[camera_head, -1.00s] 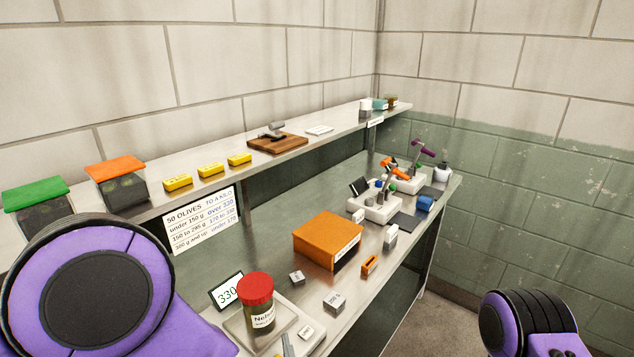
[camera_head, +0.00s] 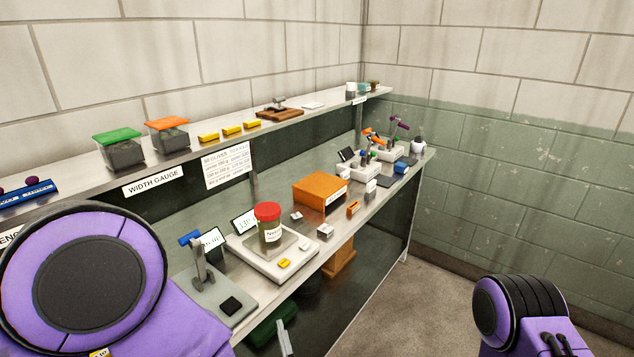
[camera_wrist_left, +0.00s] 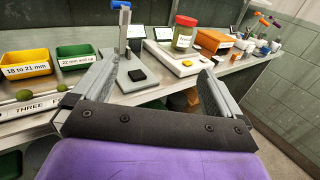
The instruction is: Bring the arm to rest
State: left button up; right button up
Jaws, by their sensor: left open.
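My left arm (camera_head: 90,275) fills the lower left of the head view, in front of the bench. A grey finger of my left gripper (camera_head: 284,340) shows at the bottom edge, off the bench's front edge. In the left wrist view the left gripper (camera_wrist_left: 156,66) is open, its two fingers wide apart with nothing between them. A stand with a blue top (camera_wrist_left: 122,40) and a black pad shows beyond it. My right arm (camera_head: 505,310) is at the lower right; its gripper is out of view.
A red-lidded jar (camera_head: 268,228) stands on a scale (camera_head: 280,262). An orange box (camera_head: 320,190) and small tools are farther along the bench. Yellow (camera_wrist_left: 25,66) and green trays (camera_wrist_left: 76,56) lie left in the wrist view. Floor at the right is clear.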

pick_arm(q)
jog(key=s+a+f+m+g+h+b, duration=0.1)
jog(key=a+f+m+g+h, duration=0.15)
jog(key=f+m, duration=0.95)
jog(key=a+f+m+g+h+b, duration=0.1)
jog(key=a+f+m+g+h, duration=0.2)
jog(key=f+m, duration=0.95)
jog(key=s+a+f+m+g+y+b, duration=0.1)
jog(key=s+a+f+m+g, duration=0.3)
jog(key=s+a, duration=0.3)
jog(key=s+a+f+m+g+y, duration=0.2)
jog(key=s+a+f+m+g, duration=0.2)
jog(key=s, duration=0.7)
jog(key=a+f, duration=0.1)
jog(key=a, duration=0.1)
jog(key=shift+s+a+f+b, duration=0.15)
jog(key=shift+a+f+b, duration=0.15)
jog(key=shift+a+b, duration=0.1)
jog(key=shift+g, duration=0.25)
